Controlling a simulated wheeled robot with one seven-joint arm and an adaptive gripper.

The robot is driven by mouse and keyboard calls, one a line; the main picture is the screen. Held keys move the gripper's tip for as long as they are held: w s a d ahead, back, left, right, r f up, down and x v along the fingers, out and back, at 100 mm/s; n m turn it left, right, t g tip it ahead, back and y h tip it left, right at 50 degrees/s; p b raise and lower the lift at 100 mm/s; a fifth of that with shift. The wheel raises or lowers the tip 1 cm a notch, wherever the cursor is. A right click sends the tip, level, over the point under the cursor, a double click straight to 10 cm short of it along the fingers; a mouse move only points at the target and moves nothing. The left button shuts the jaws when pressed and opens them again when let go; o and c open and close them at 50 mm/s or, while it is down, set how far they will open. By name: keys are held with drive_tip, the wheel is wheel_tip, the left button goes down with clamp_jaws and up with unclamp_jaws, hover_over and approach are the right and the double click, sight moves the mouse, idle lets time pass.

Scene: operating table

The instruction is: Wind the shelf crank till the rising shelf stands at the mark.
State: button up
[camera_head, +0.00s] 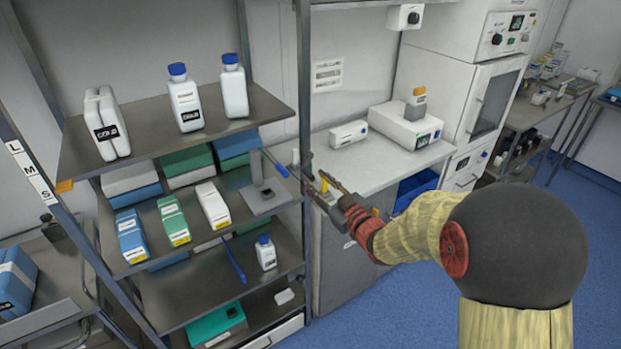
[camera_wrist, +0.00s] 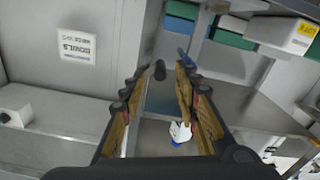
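The rising shelf (camera_head: 150,142) is the upper grey board of the rack, carrying bottles and a white pack. An orange pointer (camera_head: 64,186) at its left front corner is beside the label strip (camera_head: 31,172) marked L, M, S, close to S. Which mark is meant is not shown. My gripper (camera_head: 318,184) is at the rack's right front post. In the wrist view my gripper (camera_wrist: 162,70) has its fingers apart, with a dark round knob (camera_wrist: 159,71), seemingly the crank's grip, between or just beyond the tips. Contact cannot be told. The rest of the crank is hard to make out.
Lower shelves hold boxes, a small white bottle (camera_head: 265,252) and a blue-handled tool (camera_head: 234,260). A blue-ended bar (camera_head: 275,163) and grey stand are close left of my gripper. A white-topped counter (camera_head: 365,165) stands right of the rack.

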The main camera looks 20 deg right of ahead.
sight(313, 178)
drive_tip(key=shift+b+x, duration=0.3)
drive_tip(key=shift+x, duration=1.55)
drive_tip(key=shift+c, duration=0.4)
clamp_jaws()
